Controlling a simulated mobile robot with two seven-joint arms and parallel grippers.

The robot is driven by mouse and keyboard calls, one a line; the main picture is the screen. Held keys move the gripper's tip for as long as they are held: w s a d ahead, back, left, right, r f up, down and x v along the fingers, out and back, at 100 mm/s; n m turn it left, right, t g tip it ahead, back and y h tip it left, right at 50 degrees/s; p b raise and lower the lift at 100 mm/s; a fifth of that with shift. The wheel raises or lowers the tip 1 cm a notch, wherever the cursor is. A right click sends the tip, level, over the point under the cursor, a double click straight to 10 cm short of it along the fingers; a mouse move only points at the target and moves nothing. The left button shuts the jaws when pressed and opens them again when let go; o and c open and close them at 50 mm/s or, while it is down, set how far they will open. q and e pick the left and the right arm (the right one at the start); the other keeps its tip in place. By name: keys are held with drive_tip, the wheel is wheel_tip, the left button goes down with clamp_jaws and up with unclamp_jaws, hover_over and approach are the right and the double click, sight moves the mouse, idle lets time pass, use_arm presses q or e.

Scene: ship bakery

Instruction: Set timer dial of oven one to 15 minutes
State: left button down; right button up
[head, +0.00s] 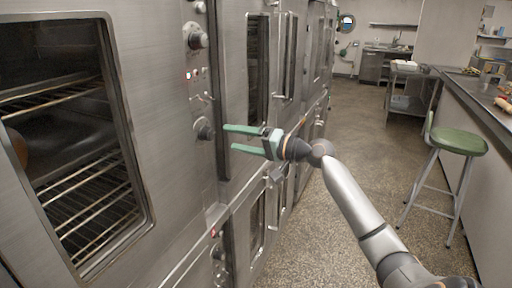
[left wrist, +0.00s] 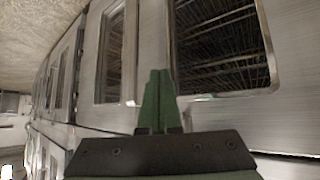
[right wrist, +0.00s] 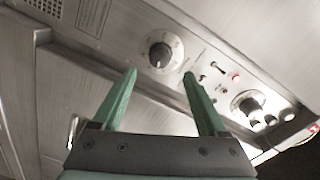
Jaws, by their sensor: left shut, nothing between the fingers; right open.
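An oven control strip runs down beside a windowed oven door. Its lower round dial (head: 204,128) has a knob with a pale scale ring, and the dial also shows in the right wrist view (right wrist: 160,55). The scale numbers are too small to read, so I cannot tell the setting. My right gripper (head: 229,138) is open and empty, its fingers pointing at this dial. In the right wrist view the dial appears just beyond and between the fingertips (right wrist: 160,75), seemingly apart from them. My left gripper (left wrist: 158,72) is shut and empty, facing oven fronts; it is outside the head view.
Another dial (head: 217,250) is on the lower oven. A green stool (head: 458,140) stands at the right counter. The aisle floor is open.

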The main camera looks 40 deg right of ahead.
drive_tip(key=b+v, duration=0.1)
drive_tip(key=v, duration=0.5)
idle(0.5)
drive_tip(key=s+a+f+n+g+h, duration=0.1)
drive_tip(key=s+a+f+g, duration=0.15)
drive_tip(key=f, duration=0.85)
drive_tip(key=s+a+f+n+g+h, duration=0.15)
drive_tip(key=a+f, duration=0.25)
drive_tip(key=f, duration=0.7)
drive_tip(key=s+a+f+n+g+h, duration=0.1)
drive_tip(key=a+f+h, duration=0.15)
drive_tip(key=f, duration=0.85)
drive_tip(key=s+a+f+n+g, duration=0.1)
drive_tip(key=s+a+f+n, duration=0.2)
drive_tip(key=s+a+f, duration=0.3)
drive_tip(key=s+a+f+n+g, duration=0.1)
drive_tip(key=s+a+f+n, duration=0.3)
drive_tip(key=s+a, duration=0.7)
wheel_tip(320, 180, down, 3)
drive_tip(key=shift+s+a+r+y, duration=0.1)
drive_tip(key=shift+s+a+y, duration=0.25)
drive_tip(key=shift+a, duration=0.3)
